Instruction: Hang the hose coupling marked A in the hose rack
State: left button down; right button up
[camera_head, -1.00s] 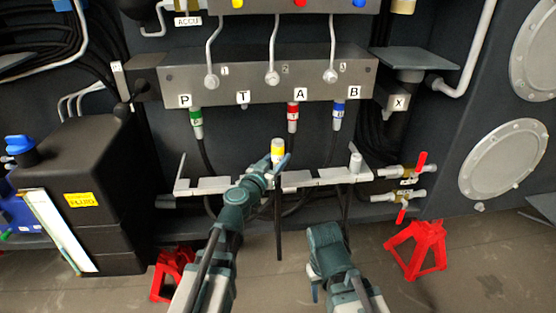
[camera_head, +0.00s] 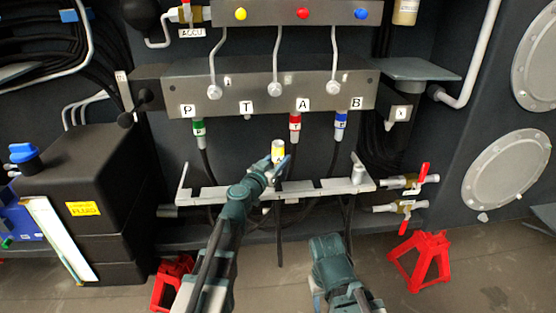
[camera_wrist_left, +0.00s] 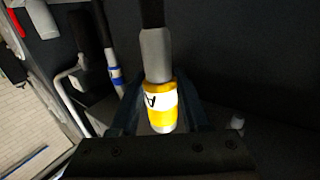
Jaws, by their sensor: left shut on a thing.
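The hose coupling marked A (camera_head: 278,148) has a yellow and white band and a grey end. My left gripper (camera_head: 276,166) is shut on it and holds it upright in front of the rack. In the left wrist view the letter A shows on the coupling's band (camera_wrist_left: 161,103), between the two fingers (camera_wrist_left: 160,115). Its black hose hangs down below the gripper. The hose rack (camera_head: 325,187) is a grey horizontal bar behind my left gripper. I cannot tell whether the coupling touches it. My right gripper (camera_head: 318,296) is low at the bottom; its fingers are unclear.
Valves with red handles (camera_head: 423,172) stand right of the rack. A black fluid tank (camera_head: 110,170) is at left.

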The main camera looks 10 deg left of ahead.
pick_arm(q)
jog(key=shift+f, duration=0.2)
jog(key=shift+f+b, duration=0.35)
jog(key=shift+b, duration=0.15)
dwell(0.7)
jog(key=shift+f+b, duration=2.4)
jog(key=shift+b, duration=0.05)
jog(key=shift+f, duration=0.1)
jog(key=shift+f+b, duration=2.4)
jog(key=shift+b, duration=0.1)
jog(key=shift+c, duration=1.5)
grip_release()
